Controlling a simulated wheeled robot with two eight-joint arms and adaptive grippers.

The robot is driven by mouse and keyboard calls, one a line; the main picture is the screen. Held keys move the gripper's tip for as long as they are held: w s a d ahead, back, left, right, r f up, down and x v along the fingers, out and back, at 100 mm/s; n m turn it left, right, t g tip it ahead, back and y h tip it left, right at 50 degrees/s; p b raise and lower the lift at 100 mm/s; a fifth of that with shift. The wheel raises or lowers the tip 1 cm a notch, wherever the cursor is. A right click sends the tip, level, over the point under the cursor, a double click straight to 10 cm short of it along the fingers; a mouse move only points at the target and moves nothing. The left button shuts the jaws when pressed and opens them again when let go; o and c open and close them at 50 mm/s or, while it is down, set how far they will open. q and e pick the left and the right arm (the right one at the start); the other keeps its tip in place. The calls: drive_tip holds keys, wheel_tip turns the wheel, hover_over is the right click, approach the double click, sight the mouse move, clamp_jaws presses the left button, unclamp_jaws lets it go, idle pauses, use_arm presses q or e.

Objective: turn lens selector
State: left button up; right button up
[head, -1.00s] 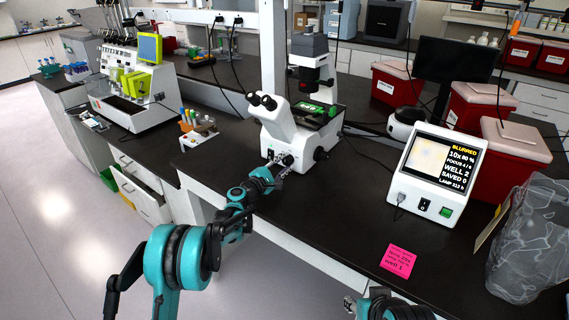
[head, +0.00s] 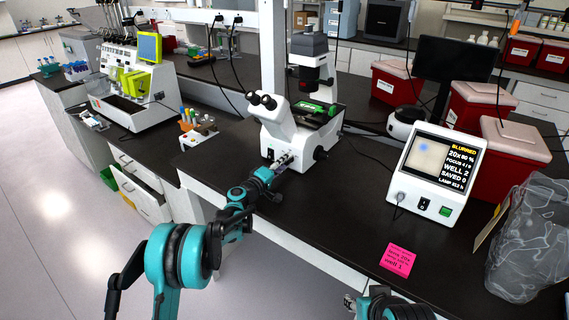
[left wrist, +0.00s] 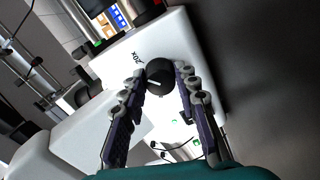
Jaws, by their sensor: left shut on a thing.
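The white microscope (head: 287,128) stands on the dark bench in the middle of the head view. Its lens selector is a round black knob (left wrist: 160,77) with a white mark, on the white body beside a "20X" label in the left wrist view. My left gripper (head: 283,160) reaches the microscope's lower front; in the left wrist view its fingers (left wrist: 161,82) are shut on the knob, one on each side. The display (head: 437,172) reads "BLURRED", "20x" and "WELL 2" beside a pale picture with a blue spot. My right gripper (head: 350,302) barely shows at the bottom edge.
A pink note (head: 398,260) lies near the bench's front edge. A clear bag (head: 527,240) and red bins (head: 510,155) are at the right. A small tube rack (head: 197,128) stands left of the microscope. The bench between microscope and note is clear.

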use_arm(q)
drive_tip(key=shift+m, duration=0.4)
drive_tip(key=o, duration=1.2)
drive_tip(key=shift+c, duration=0.2)
drive_tip(key=v, duration=1.2)
